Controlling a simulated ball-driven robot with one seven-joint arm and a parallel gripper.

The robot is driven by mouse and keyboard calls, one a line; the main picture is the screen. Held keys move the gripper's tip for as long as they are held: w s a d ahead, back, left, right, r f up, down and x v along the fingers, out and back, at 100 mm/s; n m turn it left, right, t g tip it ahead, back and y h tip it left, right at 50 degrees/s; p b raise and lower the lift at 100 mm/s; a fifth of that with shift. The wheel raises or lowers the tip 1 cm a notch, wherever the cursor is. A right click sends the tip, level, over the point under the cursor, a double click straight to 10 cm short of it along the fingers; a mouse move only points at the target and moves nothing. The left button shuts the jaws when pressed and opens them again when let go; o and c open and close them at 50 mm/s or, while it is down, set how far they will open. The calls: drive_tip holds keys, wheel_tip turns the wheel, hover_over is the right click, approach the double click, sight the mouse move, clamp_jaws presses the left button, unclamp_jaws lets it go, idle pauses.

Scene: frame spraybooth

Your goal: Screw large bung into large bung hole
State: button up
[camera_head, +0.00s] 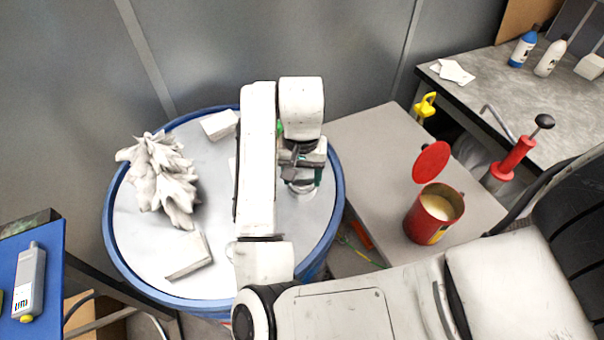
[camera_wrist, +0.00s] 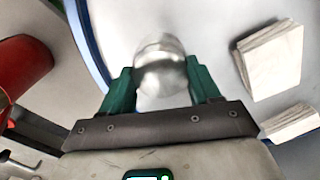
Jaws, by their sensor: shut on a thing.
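A blue-rimmed drum (camera_head: 325,243) with a flat pale grey top stands in the middle left of the head view. My gripper (camera_head: 303,175) points down over the right part of the drum top. A round silvery metal piece, seemingly the large bung (camera_head: 301,188), sits under the fingers. In the wrist view, the two green fingers of my gripper (camera_wrist: 160,76) are shut on this bung (camera_wrist: 159,52), one on each side. The bung is at or very near the drum top; I cannot tell whether it touches. The large bung hole is not visible.
A grey table (camera_head: 370,135) with an open red can (camera_head: 421,222) stands to the right. A blue-topped bench (camera_head: 50,245) is at the left. My arm hides the drum's middle.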

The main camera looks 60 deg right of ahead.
drive_tip(key=m+b, duration=0.1)
drive_tip(key=m, duration=0.2)
drive_tip(key=shift+f, duration=0.15)
drive_tip(key=shift+m+b, duration=0.35)
drive_tip(key=shift+m, duration=0.45)
drive_tip(key=shift+m+b, duration=0.5)
drive_tip(key=shift+m, duration=0.2)
drive_tip(key=m+b, duration=0.1)
drive_tip(key=m, duration=0.2)
drive_tip(key=o, duration=0.8)
drive_tip(key=shift+d, duration=0.1)
